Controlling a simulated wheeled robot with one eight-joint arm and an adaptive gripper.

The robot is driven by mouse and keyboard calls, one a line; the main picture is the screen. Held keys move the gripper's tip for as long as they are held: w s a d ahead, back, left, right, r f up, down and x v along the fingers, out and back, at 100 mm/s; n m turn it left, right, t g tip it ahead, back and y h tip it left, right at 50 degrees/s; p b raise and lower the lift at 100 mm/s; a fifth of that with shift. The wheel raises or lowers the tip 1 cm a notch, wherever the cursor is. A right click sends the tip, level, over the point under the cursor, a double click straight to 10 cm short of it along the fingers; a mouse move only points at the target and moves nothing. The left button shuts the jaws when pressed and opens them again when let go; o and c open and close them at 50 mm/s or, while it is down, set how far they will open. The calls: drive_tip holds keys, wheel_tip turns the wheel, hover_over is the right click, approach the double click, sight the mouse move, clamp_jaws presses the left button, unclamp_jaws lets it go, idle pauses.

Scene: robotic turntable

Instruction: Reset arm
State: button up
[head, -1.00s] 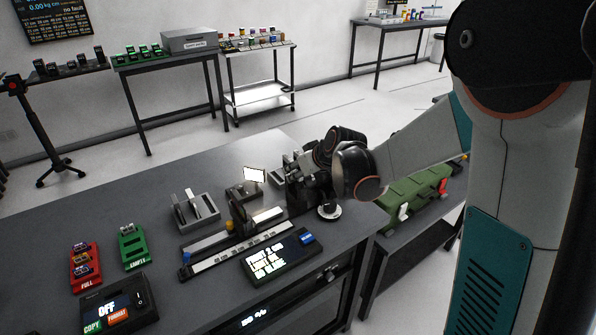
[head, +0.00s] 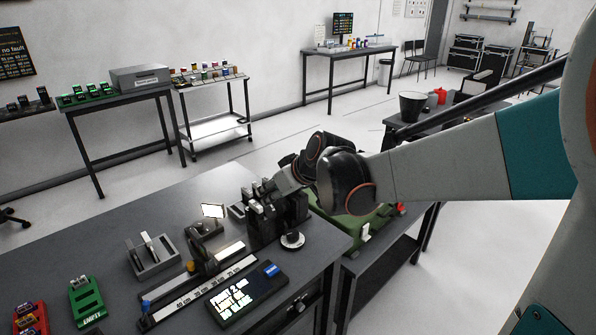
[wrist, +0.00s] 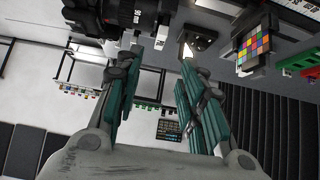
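My gripper (wrist: 160,60) has its two teal fingers well apart in the wrist view, with nothing between them. In the head view my arm reaches in from the right, and its dark wrist is above the near right corner of the grey bench (head: 95,238). Dark parts in front of the wrist overlap the bench equipment, so the fingers are hard to make out there. In the wrist view a black lens (wrist: 125,14) marked in mm is close beyond the left finger. Contact with it cannot be told.
The bench holds a ruled rail (head: 205,290), a display box (head: 245,296), a grey slotted holder (head: 152,258), a small lit panel (head: 212,211) and a round knob (head: 292,240). A colour chart (wrist: 252,44) shows in the wrist view.

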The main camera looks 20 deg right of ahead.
drive_tip(key=shift+s, duration=0.2)
drive_tip(key=s+a+m+h, duration=0.1)
drive_tip(key=s, duration=1.1)
drive_tip(key=s+a+m+g+h, duration=0.1)
drive_tip(key=s+a+m, duration=0.1)
drive_tip(key=s, duration=1)
drive_tip(key=shift+s+f+m+h, duration=0.2)
drive_tip(key=shift+m+h, duration=0.1)
drive_tip(key=shift+h, duration=0.1)
